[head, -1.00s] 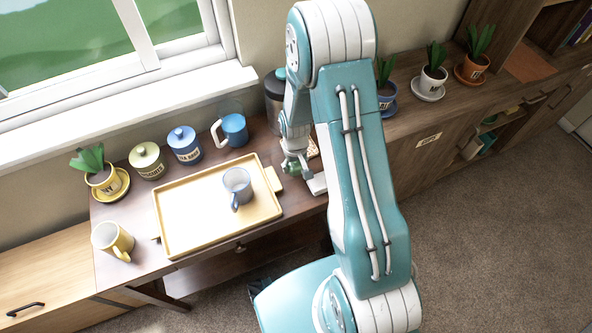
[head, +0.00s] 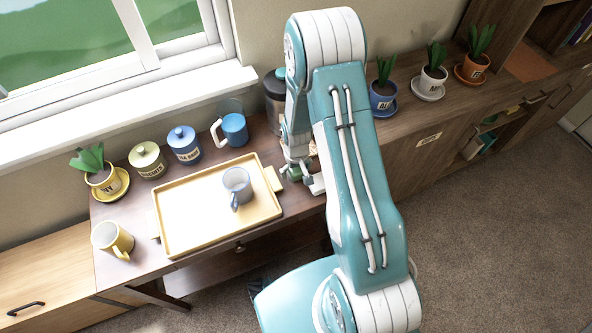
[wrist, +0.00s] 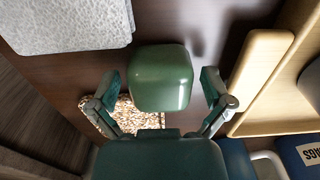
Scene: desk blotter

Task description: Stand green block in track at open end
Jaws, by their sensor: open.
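A green block (wrist: 160,78) with rounded edges lies in the middle of the wrist view, between the two fingers of my gripper (wrist: 161,90). The fingers are open, with gaps on both sides of the block. In the head view my gripper (head: 297,172) is low over the desk, just right of the tray, and green shows at its tip. I cannot tell whether the block touches the desk or stands upright. A pale grey slab (wrist: 65,22) lies close to the block's upper left in the wrist view. I cannot make out a track for certain.
A yellow tray (head: 166,215) holding a blue-grey mug (head: 237,183) is close by on the left. A brown speckled piece (wrist: 132,115) lies under my gripper. A dark canister (head: 274,90), blue mug (head: 234,129) and two lidded jars stand behind. A yellow mug (head: 110,238) stands front left.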

